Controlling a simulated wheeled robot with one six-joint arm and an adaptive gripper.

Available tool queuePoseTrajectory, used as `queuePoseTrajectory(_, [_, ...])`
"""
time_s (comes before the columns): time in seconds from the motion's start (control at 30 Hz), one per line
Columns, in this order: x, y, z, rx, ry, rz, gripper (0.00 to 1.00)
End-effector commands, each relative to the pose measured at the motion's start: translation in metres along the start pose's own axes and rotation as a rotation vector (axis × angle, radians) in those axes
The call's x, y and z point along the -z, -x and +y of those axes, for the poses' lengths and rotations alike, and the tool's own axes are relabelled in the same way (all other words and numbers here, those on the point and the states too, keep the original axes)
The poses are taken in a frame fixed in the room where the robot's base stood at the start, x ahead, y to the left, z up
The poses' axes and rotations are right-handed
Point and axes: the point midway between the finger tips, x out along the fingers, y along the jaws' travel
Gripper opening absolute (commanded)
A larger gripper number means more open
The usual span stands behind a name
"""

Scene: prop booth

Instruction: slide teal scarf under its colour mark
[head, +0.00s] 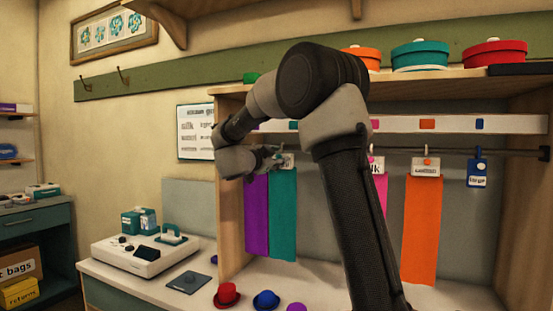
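The teal scarf (283,215) hangs from a pale clip (288,161) on the rail, close against the purple scarf (257,215) on its left. A teal colour mark (293,125) shows on the white strip above, slightly right of the clip in the picture. My gripper (278,157) is at the clip, coming from the left. Its fingers are small and overlap the clip, so I cannot tell if they are shut on it. My arm hides the middle of the rail and part of the strip.
A pink scarf (381,195) shows partly behind my arm. Small hats, including a red one (227,295), stand on the counter below. Round boxes (420,56) line the top shelf.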

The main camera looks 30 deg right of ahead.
Motion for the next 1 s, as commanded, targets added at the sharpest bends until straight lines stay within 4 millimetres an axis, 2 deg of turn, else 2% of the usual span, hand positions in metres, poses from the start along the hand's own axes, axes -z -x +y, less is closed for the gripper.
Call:
queuePoseTrajectory(0.23, [0.0,-0.001,0.0,0.0,0.0,-0.001,0.38])
queuePoseTrajectory(0.27, [0.0,-0.001,0.0,0.0,0.0,-0.001,0.34])
queuePoseTrajectory(0.43, [0.0,-0.001,0.0,0.0,0.0,-0.001,0.03])
queuePoseTrajectory(0.47, [0.0,-0.001,0.0,0.0,0.0,-0.001,0.0])
queuePoseTrajectory(0.7, [0.002,-0.002,0.002,0.0,0.0,0.0,0.0])
queuePoseTrajectory(1.0, [0.032,-0.006,0.032,0.001,0.0,0.0,0.0])
